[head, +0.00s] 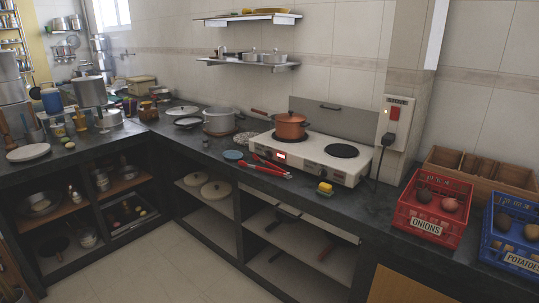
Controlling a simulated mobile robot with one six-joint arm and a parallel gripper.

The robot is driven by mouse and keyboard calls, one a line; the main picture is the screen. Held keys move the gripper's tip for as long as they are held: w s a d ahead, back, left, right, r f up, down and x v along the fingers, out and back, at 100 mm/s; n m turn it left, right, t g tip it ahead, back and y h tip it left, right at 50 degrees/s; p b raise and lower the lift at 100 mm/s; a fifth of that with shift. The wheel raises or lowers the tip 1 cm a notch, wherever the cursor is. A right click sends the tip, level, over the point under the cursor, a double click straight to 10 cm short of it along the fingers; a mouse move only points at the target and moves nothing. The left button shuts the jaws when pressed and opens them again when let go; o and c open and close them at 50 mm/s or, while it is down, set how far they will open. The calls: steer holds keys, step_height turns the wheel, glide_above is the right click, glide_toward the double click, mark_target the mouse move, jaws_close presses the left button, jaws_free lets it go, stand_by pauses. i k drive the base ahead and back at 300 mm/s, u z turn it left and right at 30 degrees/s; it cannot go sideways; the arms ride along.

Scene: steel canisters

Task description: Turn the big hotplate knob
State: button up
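A white two-plate hotplate (312,162) stands on the dark counter against the tiled wall. A copper-coloured pot (291,127) with a side handle sits on its left plate. Its right plate (342,151) is black and bare. A small red display (281,156) glows on the left of the front panel. The knobs on that panel are too small to make out clearly, and I cannot tell which is the big one or how it is turned. My gripper is not in view.
Red-handled tongs (265,167) and a yellow sponge (325,187) lie in front of the hotplate. A red onion crate (431,208) and a blue potato crate (514,240) stand to the right. A grey pot (219,122) stands left. The floor (190,264) before the counter is clear.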

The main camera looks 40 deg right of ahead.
mark_target(268, 154)
steer(key=u, duration=0.05)
steer(key=i, duration=1)
steer(key=z, duration=0.05)
